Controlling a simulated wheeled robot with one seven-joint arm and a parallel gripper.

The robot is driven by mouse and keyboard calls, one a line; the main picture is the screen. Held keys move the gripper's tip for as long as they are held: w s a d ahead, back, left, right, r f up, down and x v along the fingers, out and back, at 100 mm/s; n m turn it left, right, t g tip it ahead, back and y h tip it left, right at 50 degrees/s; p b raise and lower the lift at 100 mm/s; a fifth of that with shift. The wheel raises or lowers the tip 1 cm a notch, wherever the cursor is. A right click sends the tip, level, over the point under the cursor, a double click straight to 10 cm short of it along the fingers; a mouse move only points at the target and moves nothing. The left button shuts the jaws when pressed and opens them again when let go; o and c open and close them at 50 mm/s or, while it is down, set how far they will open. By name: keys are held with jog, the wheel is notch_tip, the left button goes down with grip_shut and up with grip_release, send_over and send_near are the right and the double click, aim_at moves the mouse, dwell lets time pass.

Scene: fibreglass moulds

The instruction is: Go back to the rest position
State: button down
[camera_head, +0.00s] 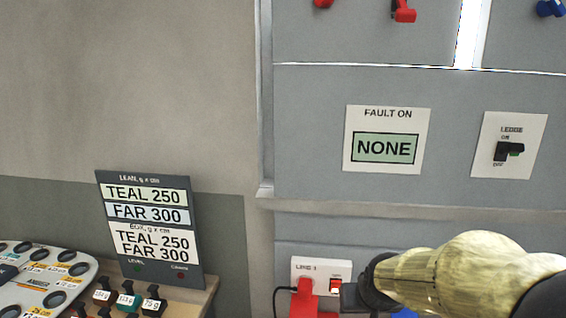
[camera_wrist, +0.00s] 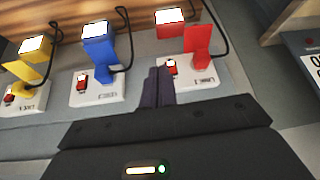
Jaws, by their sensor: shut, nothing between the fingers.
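My gripper (camera_wrist: 158,86) shows in the wrist view with its two dark fingers together and nothing between them. It points at a grey panel, between a blue plug (camera_wrist: 98,45) on a white plate and a red plug (camera_wrist: 198,46) on another white plate. I cannot tell whether the fingertips touch anything. In the head view my arm reaches in from the lower right, near the red plug (camera_head: 303,300) and the LINE 1 plate (camera_head: 322,268). The fingers are not clear there.
A yellow plug (camera_wrist: 33,62) stands at the left of the wrist view, and black cables loop from the plugs. A FAULT ON panel (camera_head: 386,140) reads NONE, beside a LEDGE switch (camera_head: 508,148). A sign (camera_head: 150,230) and a grey tray (camera_head: 40,285) are at the left.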

jog(key=s+f+g, duration=0.3)
jog(key=s+f, duration=0.4)
jog(key=s, duration=0.3)
jog(key=shift+a+p, duration=0.4)
jog(key=shift+a, duration=0.05)
jog(key=shift+s+a, duration=0.1)
jog(key=shift+s, duration=0.05)
dwell(0.5)
jog(key=c, duration=2.1)
grip_release()
